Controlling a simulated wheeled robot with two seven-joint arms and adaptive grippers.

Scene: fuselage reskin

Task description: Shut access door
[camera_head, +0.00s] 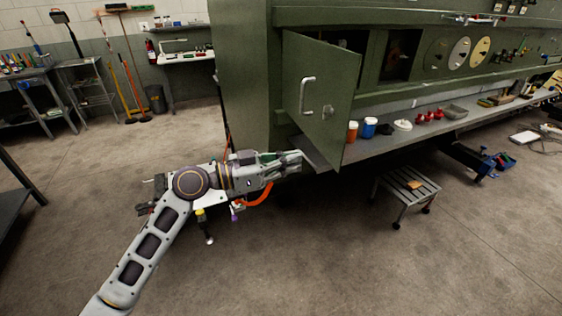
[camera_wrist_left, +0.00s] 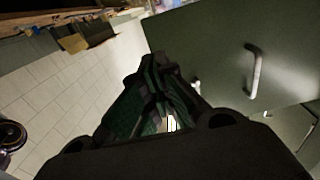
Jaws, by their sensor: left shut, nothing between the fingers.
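The green access door (camera_head: 318,98) stands open, swung out from the green fuselage rig. It has a pale bar handle (camera_head: 303,96) and a small round latch below it. In the left wrist view the door (camera_wrist_left: 225,50) fills the upper right, with its handle (camera_wrist_left: 254,72) to the right of the fingers. My left gripper (camera_head: 297,158) is shut and empty, to the left of the door's lower part and below the handle. In the left wrist view its fingers (camera_wrist_left: 153,85) are together. I cannot tell whether they touch the door. My right gripper is not in view.
A grey shelf (camera_head: 380,146) under the rig holds an orange jar (camera_head: 352,131), a blue jar (camera_head: 369,127) and several red parts. A step stool (camera_head: 408,190) stands on the floor below.

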